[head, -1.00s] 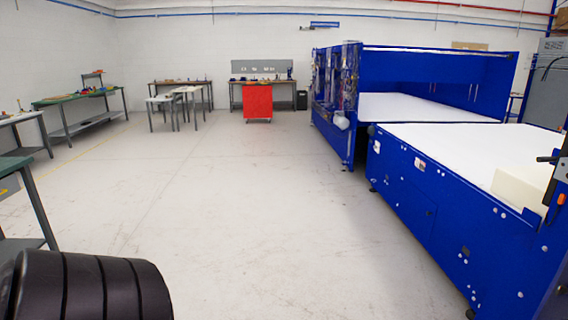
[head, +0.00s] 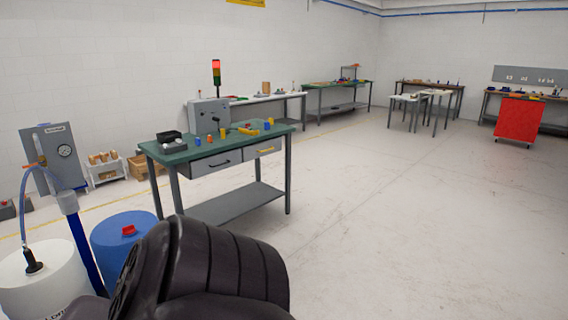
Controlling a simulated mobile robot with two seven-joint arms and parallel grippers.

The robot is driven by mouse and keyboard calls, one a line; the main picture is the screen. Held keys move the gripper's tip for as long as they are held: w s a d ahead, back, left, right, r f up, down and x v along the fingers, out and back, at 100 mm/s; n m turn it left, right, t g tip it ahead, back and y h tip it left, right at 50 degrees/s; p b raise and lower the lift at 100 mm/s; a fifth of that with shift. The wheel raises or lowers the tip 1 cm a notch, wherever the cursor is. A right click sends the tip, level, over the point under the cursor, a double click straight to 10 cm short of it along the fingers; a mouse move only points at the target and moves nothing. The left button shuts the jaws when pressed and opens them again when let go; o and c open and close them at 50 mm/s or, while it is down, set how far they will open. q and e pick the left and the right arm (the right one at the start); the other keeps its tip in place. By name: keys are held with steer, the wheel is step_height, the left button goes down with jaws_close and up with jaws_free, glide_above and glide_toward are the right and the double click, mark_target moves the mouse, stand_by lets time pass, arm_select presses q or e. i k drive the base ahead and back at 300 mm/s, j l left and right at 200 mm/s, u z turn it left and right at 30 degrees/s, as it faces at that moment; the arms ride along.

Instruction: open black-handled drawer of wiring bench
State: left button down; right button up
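A green-topped bench (head: 184,157) with grey legs and a lower shelf stands left of centre in the head view. Under its top are two grey drawers side by side, both looking shut. The left drawer (head: 211,162) has a black handle, and the right drawer (head: 264,149) has a yellowish handle. A grey box, a black tray and small coloured parts lie on the bench top. A black segmented part of my own arm fills the lower middle, well short of the bench. Neither of my grippers shows.
A white drum (head: 45,283) and a blue drum (head: 122,238) stand at lower left, by a grey gauge panel (head: 53,158). More benches line the back wall, and a red cabinet (head: 519,118) stands at far right. The floor to the right is clear.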

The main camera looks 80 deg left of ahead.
mark_target(204, 166)
steer(key=u, duration=3.1)
steer(key=i+l+z, duration=0.25)
steer(key=i, duration=0.2)
steer(key=i+z, duration=0.25)
steer(key=i, duration=0.15)
steer(key=i+l, duration=0.1)
steer(key=i, duration=1.2)
steer(key=i+l+u, duration=0.2)
steer(key=i+u, duration=0.25)
steer(key=i+l+u, duration=0.45)
steer(key=i, duration=0.15)
steer(key=i+l+u, duration=0.4)
steer(key=l, duration=0.2)
steer(key=i+l+u, duration=0.3)
steer(key=i+l, duration=0.15)
steer(key=l, duration=0.2)
